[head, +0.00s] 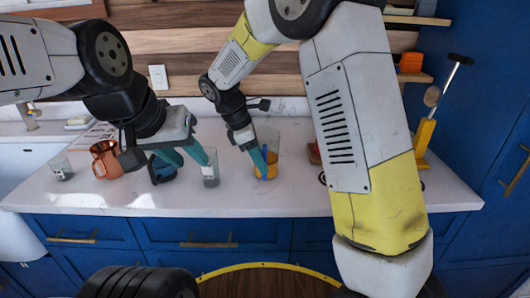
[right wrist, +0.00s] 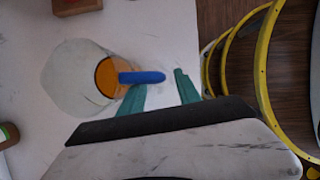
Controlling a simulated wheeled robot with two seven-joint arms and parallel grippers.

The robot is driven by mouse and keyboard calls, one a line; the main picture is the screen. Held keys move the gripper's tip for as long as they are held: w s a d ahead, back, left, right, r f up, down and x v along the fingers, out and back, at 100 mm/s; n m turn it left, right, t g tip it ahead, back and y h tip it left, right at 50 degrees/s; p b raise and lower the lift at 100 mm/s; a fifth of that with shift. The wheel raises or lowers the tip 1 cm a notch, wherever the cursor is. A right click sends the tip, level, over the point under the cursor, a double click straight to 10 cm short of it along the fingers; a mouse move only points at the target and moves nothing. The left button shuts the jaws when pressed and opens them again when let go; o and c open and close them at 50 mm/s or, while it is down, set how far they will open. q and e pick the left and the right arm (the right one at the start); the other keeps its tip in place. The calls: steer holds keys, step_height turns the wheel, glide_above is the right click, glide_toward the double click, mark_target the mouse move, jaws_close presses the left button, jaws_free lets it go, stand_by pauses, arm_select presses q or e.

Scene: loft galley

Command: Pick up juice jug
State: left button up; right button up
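The juice jug (head: 271,167) stands on the white counter, clear-walled with orange juice low inside and a blue handle. In the right wrist view the juice (right wrist: 104,76) and blue handle (right wrist: 143,77) show clearly. My right gripper (head: 258,160) is at the jug's handle side. In the right wrist view its teal fingers (right wrist: 158,86) are apart, with the handle's outer end close to the gap; I cannot tell whether a finger touches it. My left gripper (head: 190,159) is open and empty, above the counter between a dark blue cup and a glass.
A clear glass (head: 211,174) stands close to my left gripper. A dark blue cup (head: 161,174), a copper mug (head: 106,160) and another glass (head: 61,169) are further left. A yellow stand (head: 424,137) is at the right. The counter in front of the jug is bare.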

mark_target(264, 178)
steer(key=x, duration=0.3)
steer(key=shift+f, duration=0.15)
steer(key=shift+c, duration=0.4)
jaws_close()
stand_by(0.9)
